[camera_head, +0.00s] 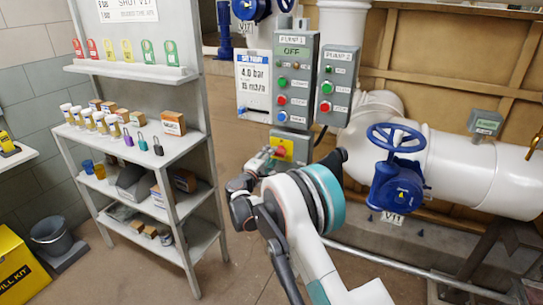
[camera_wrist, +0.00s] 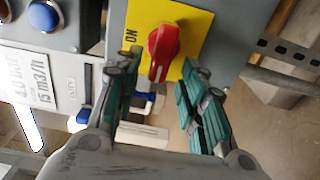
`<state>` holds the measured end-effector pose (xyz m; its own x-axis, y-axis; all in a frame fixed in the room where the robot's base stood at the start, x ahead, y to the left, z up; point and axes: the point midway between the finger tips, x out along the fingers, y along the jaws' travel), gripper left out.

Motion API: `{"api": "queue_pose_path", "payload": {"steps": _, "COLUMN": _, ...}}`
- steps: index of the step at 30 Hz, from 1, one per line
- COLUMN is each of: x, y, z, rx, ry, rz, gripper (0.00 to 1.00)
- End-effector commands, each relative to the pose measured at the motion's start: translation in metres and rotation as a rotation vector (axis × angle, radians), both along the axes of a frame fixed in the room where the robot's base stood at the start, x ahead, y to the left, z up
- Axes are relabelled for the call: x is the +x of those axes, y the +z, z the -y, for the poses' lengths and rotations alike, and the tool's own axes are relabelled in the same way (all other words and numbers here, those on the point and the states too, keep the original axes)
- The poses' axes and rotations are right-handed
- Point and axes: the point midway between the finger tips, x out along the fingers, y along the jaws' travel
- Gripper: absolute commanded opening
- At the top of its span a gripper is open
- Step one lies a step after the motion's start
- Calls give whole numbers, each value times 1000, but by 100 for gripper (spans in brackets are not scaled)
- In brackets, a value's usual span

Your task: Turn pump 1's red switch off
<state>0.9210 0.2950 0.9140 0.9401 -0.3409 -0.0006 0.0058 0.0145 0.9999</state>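The red rotary switch (camera_wrist: 163,48) sits on a yellow plate (camera_wrist: 190,22) on a grey box. An "ON" label shows sideways on the plate, left of the knob. In the head view, the yellow plate (camera_head: 287,144) is below the left pump panel (camera_head: 292,65), whose display reads OFF. My gripper (camera_wrist: 162,62) is open in the wrist view, one green-padded finger on each side of the knob's handle. I see gaps beside the knob; whether the tips reach its depth is unclear. In the head view, my gripper (camera_head: 264,160) is small and partly hidden by my arm.
A second pump panel (camera_head: 335,82) stands to the right. A blue valve wheel (camera_head: 396,138) on a white pipe (camera_head: 455,165) is right of my arm. A shelf rack (camera_head: 150,150) with tags, padlocks and boxes stands left. A blue button (camera_wrist: 45,15) shows in the wrist view.

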Motion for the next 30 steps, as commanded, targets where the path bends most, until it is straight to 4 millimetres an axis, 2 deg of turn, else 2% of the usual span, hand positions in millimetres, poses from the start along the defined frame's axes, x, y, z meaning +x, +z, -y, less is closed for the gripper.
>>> {"api": "queue_pose_path", "payload": {"steps": 9, "x": -61, "y": 0, "z": -23, "rx": 0, "ry": 3, "rz": 0, "gripper": 38}}
{"api": "queue_pose_path", "payload": {"steps": 15, "x": -86, "y": 0, "z": -32, "rx": 0, "ry": 2, "rz": 0, "gripper": 38}}
{"api": "queue_pose_path", "payload": {"steps": 21, "x": -94, "y": 0, "z": -34, "rx": 0, "ry": 1, "rz": 0, "gripper": 38}}
{"api": "queue_pose_path", "payload": {"steps": 30, "x": -94, "y": 2, "z": -32, "rx": 3, "ry": -2, "rz": -2, "gripper": 38}}
